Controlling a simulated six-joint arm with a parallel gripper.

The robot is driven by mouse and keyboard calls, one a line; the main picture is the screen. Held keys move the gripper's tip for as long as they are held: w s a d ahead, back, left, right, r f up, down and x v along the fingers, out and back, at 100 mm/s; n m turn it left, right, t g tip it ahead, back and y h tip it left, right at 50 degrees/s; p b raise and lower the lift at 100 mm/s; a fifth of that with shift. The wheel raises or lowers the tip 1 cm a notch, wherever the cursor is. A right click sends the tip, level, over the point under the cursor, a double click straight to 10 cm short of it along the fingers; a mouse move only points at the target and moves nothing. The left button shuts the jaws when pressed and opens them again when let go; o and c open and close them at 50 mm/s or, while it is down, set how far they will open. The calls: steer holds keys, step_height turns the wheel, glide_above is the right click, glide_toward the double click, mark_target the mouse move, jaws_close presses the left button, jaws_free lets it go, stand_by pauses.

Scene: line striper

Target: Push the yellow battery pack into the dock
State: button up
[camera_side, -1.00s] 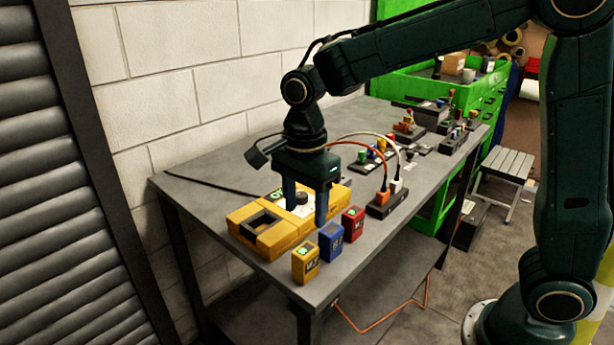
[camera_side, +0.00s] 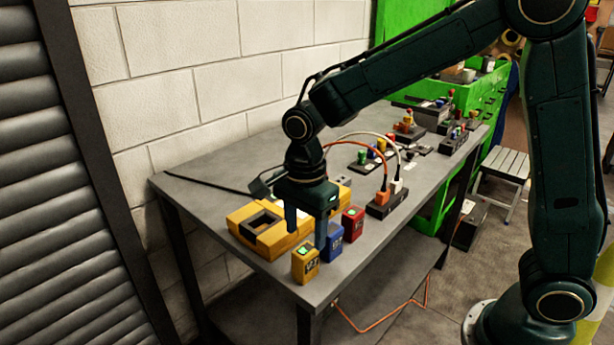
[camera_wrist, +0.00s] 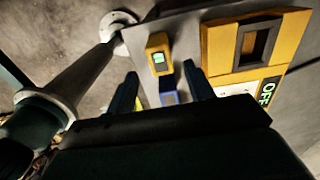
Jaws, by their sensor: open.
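The yellow battery pack (camera_side: 305,264) stands upright near the table's front corner; it also shows in the wrist view (camera_wrist: 158,56). The dock is the square dark opening in the yellow line striper (camera_side: 240,216), which in the wrist view (camera_wrist: 217,50) is at upper right. My gripper (camera_side: 306,232) is open and empty, fingers pointing down, between the striper and the row of packs. In the wrist view my gripper (camera_wrist: 163,88) has its fingers apart with the yellow pack ahead of them. A blue pack (camera_side: 330,241) stands close behind one finger.
A red pack (camera_side: 353,224) stands right of the blue one. A dark power strip (camera_side: 388,204) with orange and white plugs and looping cables sits further right. Various small parts lie at the back of the grey table (camera_side: 205,195). The striper shows an OFF label (camera_wrist: 268,90).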

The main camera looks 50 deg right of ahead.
mark_target(305, 249)
steer(key=shift+f, duration=2.4)
steer(key=c, duration=0.9)
steer(key=shift+r, duration=0.75)
steer(key=shift+r, duration=1.75)
